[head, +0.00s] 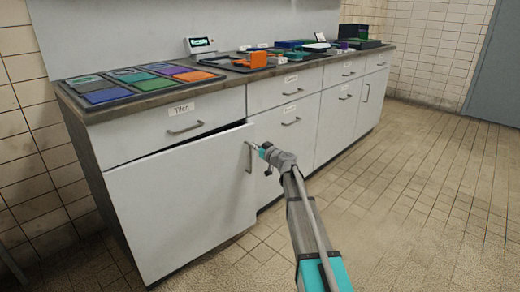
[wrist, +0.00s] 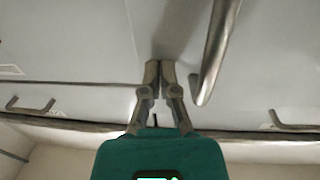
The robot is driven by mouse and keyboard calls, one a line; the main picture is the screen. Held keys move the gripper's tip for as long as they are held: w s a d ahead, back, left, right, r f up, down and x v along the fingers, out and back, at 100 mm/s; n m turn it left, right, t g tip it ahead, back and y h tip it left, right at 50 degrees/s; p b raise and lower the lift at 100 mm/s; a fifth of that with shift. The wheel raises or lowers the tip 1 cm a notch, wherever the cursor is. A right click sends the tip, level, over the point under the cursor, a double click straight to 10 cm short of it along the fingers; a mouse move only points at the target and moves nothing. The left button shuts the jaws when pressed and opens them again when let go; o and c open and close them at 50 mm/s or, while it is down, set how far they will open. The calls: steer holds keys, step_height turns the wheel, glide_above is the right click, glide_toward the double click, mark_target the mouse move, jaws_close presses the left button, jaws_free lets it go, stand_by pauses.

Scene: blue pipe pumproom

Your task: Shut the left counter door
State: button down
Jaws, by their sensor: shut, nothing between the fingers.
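The left counter door (head: 178,200) is a white panel under the leftmost drawer. It stands ajar, with a dark gap along its top edge and its right edge out from the cabinet front. Its vertical metal handle (head: 249,157) is near its right edge. My gripper (head: 261,149) is just right of this handle, with its fingers together and empty. In the wrist view the shut fingertips (wrist: 160,68) are in front of the pale door face (wrist: 85,40), beside the metal handle (wrist: 214,50). I cannot tell whether they touch the door.
The leftmost drawer (head: 190,122) above is shut. More shut drawers and doors run to the right. Colored panels (head: 135,82), a small display device (head: 201,45) and several trays lie on the countertop (head: 150,100). The tiled floor (head: 420,190) to the right is clear.

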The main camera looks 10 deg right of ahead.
steer(key=shift+w, duration=0.1)
stand_by(0.3)
steer(key=w+a+n+g+y, duration=0.1)
steer(key=w+a+y, duration=0.1)
steer(key=w+a, duration=0.2)
steer(key=w, duration=0.3)
steer(key=shift+a+r, duration=0.15)
steer(key=shift+w, duration=0.1)
steer(key=v, duration=1.6)
steer(key=shift+s+n, duration=0.3)
steer(key=shift+s, duration=0.05)
